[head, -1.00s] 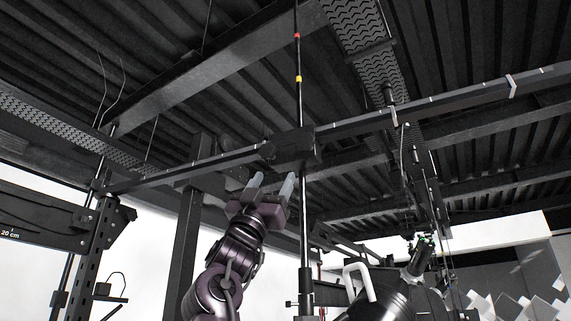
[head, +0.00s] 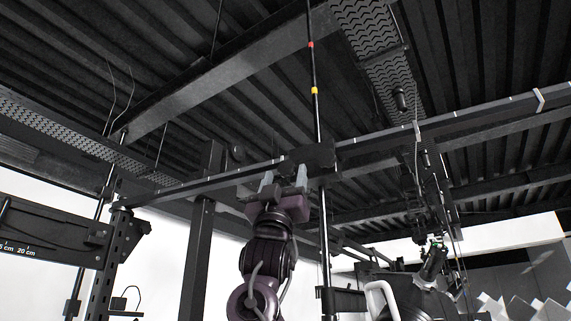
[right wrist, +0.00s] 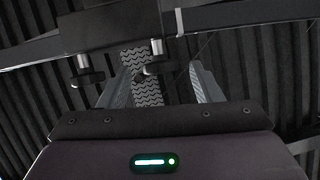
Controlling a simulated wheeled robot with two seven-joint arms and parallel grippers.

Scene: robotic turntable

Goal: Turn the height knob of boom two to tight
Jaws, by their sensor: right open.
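The boom (head: 230,172) runs across the head view and meets the upright pole (head: 323,225) at a dark clamp block (head: 318,160). The block also shows at the top of the right wrist view (right wrist: 105,28), with two dark knobs on short silver stems under it. One knob (right wrist: 158,67) appears between my right fingers; the other knob (right wrist: 88,77) is left of them. I cannot tell which is the height knob, or how tight either is. My right gripper (head: 284,179) is open and empty just below the boom, left of the pole. My left gripper is out of view.
The pole carries red and yellow bands (head: 314,90) above the block. A dark upright post (head: 197,240) stands left of my right arm. A dark device with a white curved handle (head: 382,298) is at lower right. Ceiling beams and trays lie above.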

